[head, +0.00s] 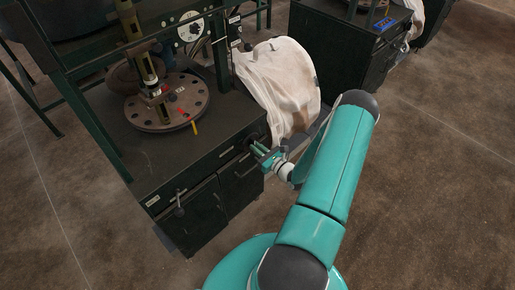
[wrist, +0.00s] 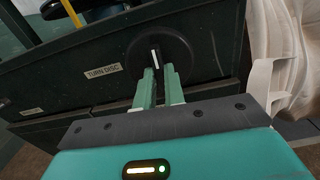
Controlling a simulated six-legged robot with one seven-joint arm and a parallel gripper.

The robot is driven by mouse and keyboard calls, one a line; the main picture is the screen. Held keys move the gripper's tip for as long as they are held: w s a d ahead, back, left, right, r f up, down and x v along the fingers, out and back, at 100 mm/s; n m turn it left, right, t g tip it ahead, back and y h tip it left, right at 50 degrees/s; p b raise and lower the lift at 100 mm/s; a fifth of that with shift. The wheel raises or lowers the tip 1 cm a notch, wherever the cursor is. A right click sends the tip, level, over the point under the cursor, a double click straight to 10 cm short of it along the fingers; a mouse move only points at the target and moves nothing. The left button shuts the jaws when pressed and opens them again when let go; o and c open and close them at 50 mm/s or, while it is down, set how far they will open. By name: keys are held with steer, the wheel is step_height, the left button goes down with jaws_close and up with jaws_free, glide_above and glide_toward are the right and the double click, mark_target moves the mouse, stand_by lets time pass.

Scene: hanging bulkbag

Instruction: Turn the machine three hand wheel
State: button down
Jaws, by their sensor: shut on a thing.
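A black round hand wheel (wrist: 178,47) with a white mark sits on the dark front panel of the machine, right of a label reading "TURN DISC" (wrist: 103,72) in the wrist view. My gripper (wrist: 157,72) is in front of the wheel, its two green fingers close together on the raised middle part with the white mark. The fingertips partly hide that part. In the head view, my gripper (head: 263,153) is at the machine's upper right front edge, where the wheel is largely hidden behind it.
A metal disc with holes (head: 150,112) lies on the machine top (head: 140,147). A dark lever (head: 179,207) and handle bars are on the cabinet front. A white bulk bag (head: 283,82) hangs close at the right. Brown floor (head: 440,190) is clear at right.

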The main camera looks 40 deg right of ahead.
steer(key=c, duration=1.5)
jaws_free()
steer(key=s, duration=1.4)
steer(key=shift+d, duration=0.2)
steer(key=shift+w, duration=0.1)
steer(key=w+a+r+n+g+y, duration=0.4)
steer(key=a+r+n+g+y, duration=0.15)
steer(key=a+r+n, duration=0.5)
steer(key=w+a+r+n+g+y, duration=0.3)
steer(key=a+r+n+g+y, duration=0.3)
steer(key=a+r+n, duration=0.4)
steer(key=s+a+r+n+h, duration=0.3)
steer(key=r+n+h, duration=0.1)
steer(key=r, duration=0.3)
steer(key=s+a+r+n+h, duration=0.3)
steer(key=a+r+n+h, duration=0.1)
steer(key=r+n, duration=0.2)
steer(key=s+a+r+n+g+h, duration=0.1)
steer(key=s+a+r+n+h, duration=0.2)
steer(key=r, duration=0.4)
steer(key=shift+s+a+r+n+h, duration=0.2)
steer(key=shift+a+n+h, duration=0.15)
steer(key=shift+n, duration=0.3)
steer(key=shift+s+a+r+n+h, duration=0.1)
steer(key=shift+a+r+n+h, duration=0.1)
steer(key=shift+a+n, duration=0.3)
